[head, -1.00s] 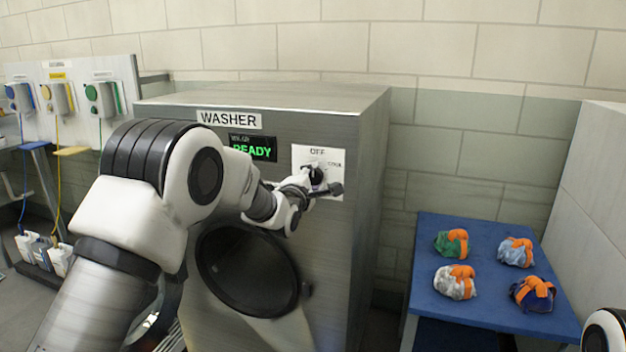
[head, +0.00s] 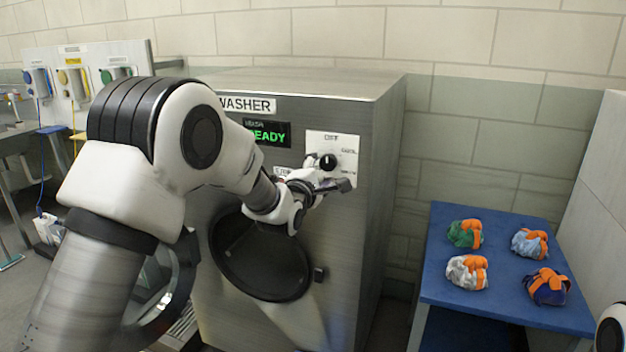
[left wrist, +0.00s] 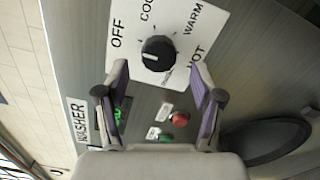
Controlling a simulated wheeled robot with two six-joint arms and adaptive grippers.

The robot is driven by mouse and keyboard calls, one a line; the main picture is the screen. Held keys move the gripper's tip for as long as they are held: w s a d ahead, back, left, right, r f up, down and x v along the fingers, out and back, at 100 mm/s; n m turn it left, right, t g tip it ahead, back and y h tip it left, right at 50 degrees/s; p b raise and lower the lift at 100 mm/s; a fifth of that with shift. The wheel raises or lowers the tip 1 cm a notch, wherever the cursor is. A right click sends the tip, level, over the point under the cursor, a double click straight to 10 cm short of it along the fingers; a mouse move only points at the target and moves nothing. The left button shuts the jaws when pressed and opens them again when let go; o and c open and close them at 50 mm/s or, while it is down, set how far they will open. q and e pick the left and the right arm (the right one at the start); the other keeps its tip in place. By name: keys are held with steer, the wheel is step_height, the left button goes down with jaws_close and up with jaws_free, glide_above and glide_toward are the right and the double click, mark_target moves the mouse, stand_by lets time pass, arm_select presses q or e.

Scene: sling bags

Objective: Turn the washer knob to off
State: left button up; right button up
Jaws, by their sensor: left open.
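The washer (head: 375,150) is a grey metal cabinet with a green READY display. Its black round knob (head: 328,161) sits on a white dial plate (head: 345,145); in the left wrist view the knob (left wrist: 158,53) is ringed by OFF, COOL, WARM and HOT labels. A pale mark shows on the knob, but I cannot tell surely which label it points to. My left gripper (head: 335,184) is at the plate, just below the knob in the head view. In the left wrist view its open fingers (left wrist: 160,76) are spread either side below the knob, with nothing between them.
A red button (left wrist: 181,118) and a green button (left wrist: 166,138) sit on the panel near the fingers. The dark round washer door (head: 262,255) is below my arm. A blue table (head: 500,255) with several strapped bundles stands at the right. Dispensers (head: 75,80) hang at the left.

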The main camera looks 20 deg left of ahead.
arm_select(q)
steer(key=s, duration=0.7)
steer(key=shift+s, duration=0.2)
steer(key=shift+a, duration=0.1)
steer(key=s+f+g, duration=0.3)
steer(key=s+f, duration=0.1)
steer(key=f, duration=0.8)
steer(key=s+f+m+g, duration=0.15)
steer(key=s+f, duration=0.25)
steer(key=f, duration=0.7)
steer(key=s+f+g, duration=0.4)
steer(key=s+f, duration=0.1)
steer(key=f, duration=0.7)
steer(key=s+a+f+m+g, duration=0.1)
steer(key=s+f+m+g, duration=0.2)
steer(key=s+f, duration=0.5)
steer(key=s+f+m+g, duration=0.3)
steer(key=s+f, duration=0.1)
steer(key=s, duration=0.7)
steer(key=s+m+g, duration=0.3)
steer(key=s+m, duration=0.9)
steer(key=m, duration=0.1)
steer(key=shift+f+y, duration=0.15)
steer(key=shift+y, duration=0.15)
